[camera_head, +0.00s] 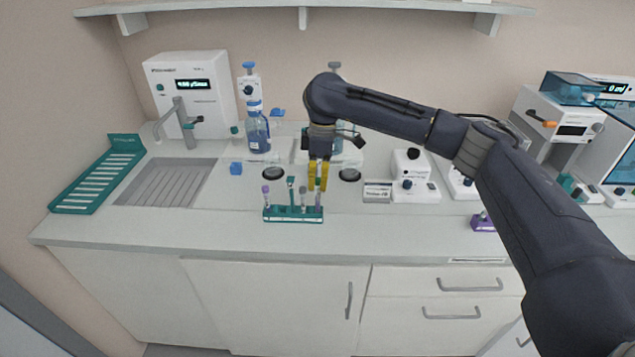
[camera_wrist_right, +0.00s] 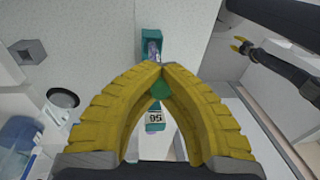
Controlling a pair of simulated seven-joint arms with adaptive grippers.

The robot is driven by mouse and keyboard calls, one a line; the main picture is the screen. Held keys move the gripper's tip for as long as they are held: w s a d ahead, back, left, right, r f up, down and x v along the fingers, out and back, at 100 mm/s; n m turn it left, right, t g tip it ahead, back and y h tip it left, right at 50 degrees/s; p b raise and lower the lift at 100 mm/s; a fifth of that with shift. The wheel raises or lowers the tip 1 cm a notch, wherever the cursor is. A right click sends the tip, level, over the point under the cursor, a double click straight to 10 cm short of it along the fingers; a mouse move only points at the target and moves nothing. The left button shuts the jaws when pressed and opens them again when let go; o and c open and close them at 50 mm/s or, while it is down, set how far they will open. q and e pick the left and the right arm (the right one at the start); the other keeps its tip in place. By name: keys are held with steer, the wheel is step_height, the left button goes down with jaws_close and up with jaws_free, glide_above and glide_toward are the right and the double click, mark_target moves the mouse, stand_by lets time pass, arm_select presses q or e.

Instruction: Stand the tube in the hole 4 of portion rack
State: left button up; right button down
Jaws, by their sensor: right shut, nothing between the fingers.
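A small green rack (camera_head: 293,214) stands near the front of the counter with several upright tubes in it.
A small purple holder (camera_head: 483,223) stands to the right near the counter edge. Behind are a blue bottle (camera_head: 257,132), a white device (camera_head: 414,178) and a sink (camera_head: 168,182). The counter between rack and purple holder is mostly clear.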

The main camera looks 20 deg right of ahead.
steer(key=shift+f, duration=0.85)
stand_by(0.5)
steer(key=c, duration=1.5)
jaws_free()
steer(key=r, duration=0.4)
steer(key=d+r, duration=0.1)
steer(key=r, duration=0.3)
steer(key=w+r, duration=0.1)
steer(key=r, duration=0.3)
steer(key=shift+w+d, duration=0.1)
steer(key=shift+d, duration=0.1)
